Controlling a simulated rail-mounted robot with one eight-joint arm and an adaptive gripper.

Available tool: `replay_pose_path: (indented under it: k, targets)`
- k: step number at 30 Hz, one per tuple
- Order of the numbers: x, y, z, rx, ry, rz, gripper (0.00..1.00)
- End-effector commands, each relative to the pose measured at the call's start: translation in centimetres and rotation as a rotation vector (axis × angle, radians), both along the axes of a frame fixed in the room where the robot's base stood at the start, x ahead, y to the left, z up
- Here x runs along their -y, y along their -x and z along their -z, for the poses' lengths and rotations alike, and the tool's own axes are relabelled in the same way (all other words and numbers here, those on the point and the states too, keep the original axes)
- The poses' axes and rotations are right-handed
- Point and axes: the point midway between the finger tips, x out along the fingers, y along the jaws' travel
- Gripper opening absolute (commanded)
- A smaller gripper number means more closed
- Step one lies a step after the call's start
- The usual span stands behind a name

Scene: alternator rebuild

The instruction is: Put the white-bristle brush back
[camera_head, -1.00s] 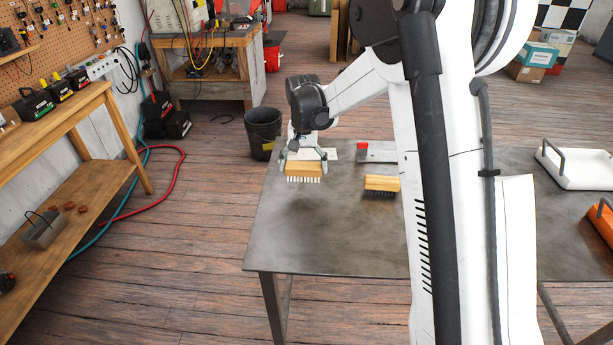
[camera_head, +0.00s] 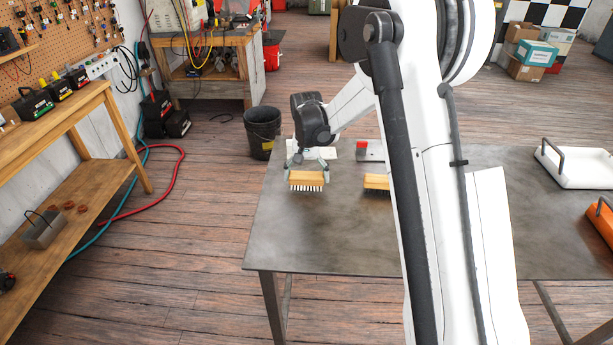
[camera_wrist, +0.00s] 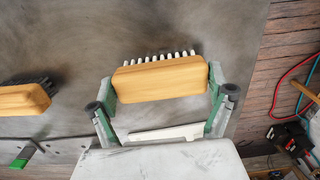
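The white-bristle brush (camera_head: 306,177) has a wooden block, and my gripper (camera_head: 311,163) is shut on it, one finger at each end. In the wrist view the brush (camera_wrist: 160,78) lies between the green-padded fingers of my gripper (camera_wrist: 161,88), its white bristles showing along the far edge. It is over the left part of the grey metal table; whether the bristles touch the top I cannot tell. A second brush with dark bristles (camera_head: 376,182) lies to its right, partly hidden by my arm; it also shows in the wrist view (camera_wrist: 22,98).
The grey table (camera_head: 320,235) is bare in front of the brushes. A flat metal piece with a red part (camera_head: 362,148) lies behind the dark brush. A white tray with a handle (camera_head: 575,167) and an orange one (camera_head: 603,216) are at right. A black bucket (camera_head: 262,132) stands beyond the table.

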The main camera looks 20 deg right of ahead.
Motion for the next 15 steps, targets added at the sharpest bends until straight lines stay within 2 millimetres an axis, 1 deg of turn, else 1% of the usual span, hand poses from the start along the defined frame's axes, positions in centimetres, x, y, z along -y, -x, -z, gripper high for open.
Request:
replay_pose_path:
  k: [1,3,11,15]
  targets:
    - [0.00,0.01,0.04,0.000,0.000,0.000,0.93]
    - [0.00,0.01,0.01,0.000,0.000,0.000,1.00]
    - [0.00,0.01,-0.07,0.000,0.000,0.000,1.00]
    - [-0.01,0.02,-0.82,0.000,0.000,0.000,1.00]
